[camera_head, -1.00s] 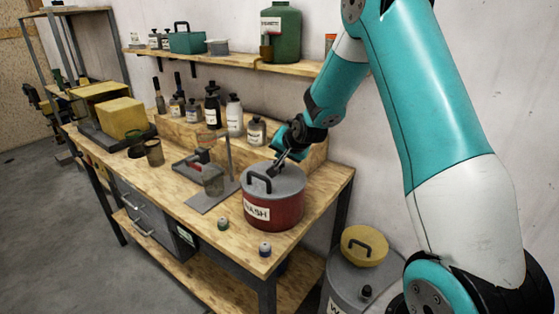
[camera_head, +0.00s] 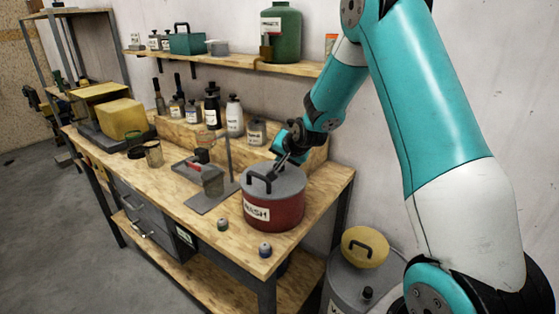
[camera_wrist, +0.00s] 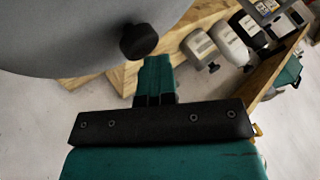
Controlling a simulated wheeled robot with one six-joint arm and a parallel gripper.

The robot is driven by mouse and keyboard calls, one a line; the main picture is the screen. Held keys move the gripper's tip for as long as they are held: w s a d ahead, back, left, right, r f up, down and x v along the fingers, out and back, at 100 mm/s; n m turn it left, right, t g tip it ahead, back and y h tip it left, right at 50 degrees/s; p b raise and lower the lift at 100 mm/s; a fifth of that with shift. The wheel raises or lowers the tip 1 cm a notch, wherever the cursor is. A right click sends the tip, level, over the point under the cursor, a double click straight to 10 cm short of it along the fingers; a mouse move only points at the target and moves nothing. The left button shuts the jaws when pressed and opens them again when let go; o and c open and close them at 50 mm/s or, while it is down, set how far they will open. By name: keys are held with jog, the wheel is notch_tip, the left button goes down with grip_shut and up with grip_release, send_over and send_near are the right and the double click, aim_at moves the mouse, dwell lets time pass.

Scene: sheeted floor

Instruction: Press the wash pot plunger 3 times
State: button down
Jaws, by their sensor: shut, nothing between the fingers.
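The wash pot (camera_head: 272,211) is a red drum with a grey lid, a black handle and a WASH label. It stands at the near right end of the bench. In the wrist view its grey lid (camera_wrist: 80,30) fills the upper left, and a black knob, the plunger (camera_wrist: 138,41), sticks up near the lid's edge. My gripper (camera_head: 279,164) is over the back of the lid. In the wrist view my gripper (camera_wrist: 157,62) is shut and empty, its tip close beside the knob; I cannot tell whether they touch. The knob is not clear in the head view.
A stand with a grey base (camera_head: 211,196) is left of the pot. Bottles (camera_head: 234,116) line a raised step behind.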

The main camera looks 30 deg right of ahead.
dwell(0.3)
jog(key=shift+r+p, duration=0.95)
jog(key=shift+r, duration=0.6)
jog(key=shift+r, duration=0.1)
notch_tip(320, 180, up, 5)
jog(key=p, duration=0.3)
dwell(1.8)
